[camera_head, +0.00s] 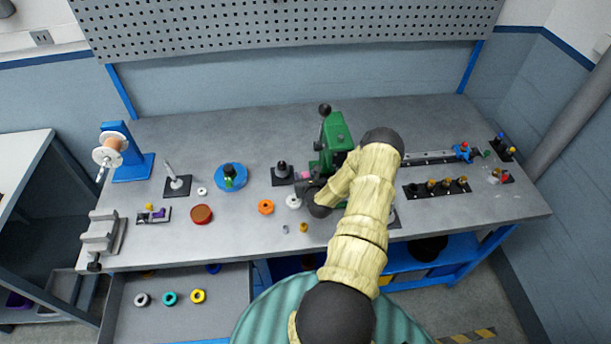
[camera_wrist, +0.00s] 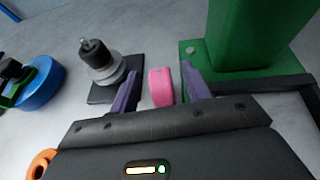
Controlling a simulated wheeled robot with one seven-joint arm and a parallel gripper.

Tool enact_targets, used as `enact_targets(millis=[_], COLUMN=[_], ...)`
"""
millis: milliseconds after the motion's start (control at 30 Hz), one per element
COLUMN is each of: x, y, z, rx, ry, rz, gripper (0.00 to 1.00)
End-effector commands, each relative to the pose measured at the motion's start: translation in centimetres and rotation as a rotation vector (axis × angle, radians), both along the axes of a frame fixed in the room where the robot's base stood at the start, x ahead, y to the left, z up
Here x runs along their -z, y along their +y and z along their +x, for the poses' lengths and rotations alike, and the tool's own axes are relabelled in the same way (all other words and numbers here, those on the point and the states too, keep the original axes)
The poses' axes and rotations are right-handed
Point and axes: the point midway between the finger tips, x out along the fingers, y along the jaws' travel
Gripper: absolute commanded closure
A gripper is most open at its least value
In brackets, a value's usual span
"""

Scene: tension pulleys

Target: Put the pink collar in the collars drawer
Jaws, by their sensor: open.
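The pink collar (camera_wrist: 161,87) stands on edge between the two purple fingers of my gripper (camera_wrist: 158,88) in the wrist view. The gripper is open, with a gap on the left side of the collar and a smaller one on the right.
A green press (camera_head: 338,135) stands right of the gripper. A black post on a dark base (camera_head: 282,172) stands close on the left. An orange ring (camera_head: 265,207), a white ring (camera_head: 293,201) and a blue round fixture (camera_head: 231,177) lie further left on the bench.

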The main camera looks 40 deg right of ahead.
Motion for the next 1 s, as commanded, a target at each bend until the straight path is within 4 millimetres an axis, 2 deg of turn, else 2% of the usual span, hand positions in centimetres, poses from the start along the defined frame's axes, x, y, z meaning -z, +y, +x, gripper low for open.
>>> enact_targets(millis=[600, 833, 1000], x=[0.19, 0.19, 0.17], y=[-0.16, -0.16, -0.16], z=[0.28, 0.28, 0.29], rx=[0.001, 0.001, 0.001], ry=[0.000, 0.000, 0.000], rz=[0.000, 0.000, 0.000], gripper=[0.53, 0.98, 1.00])
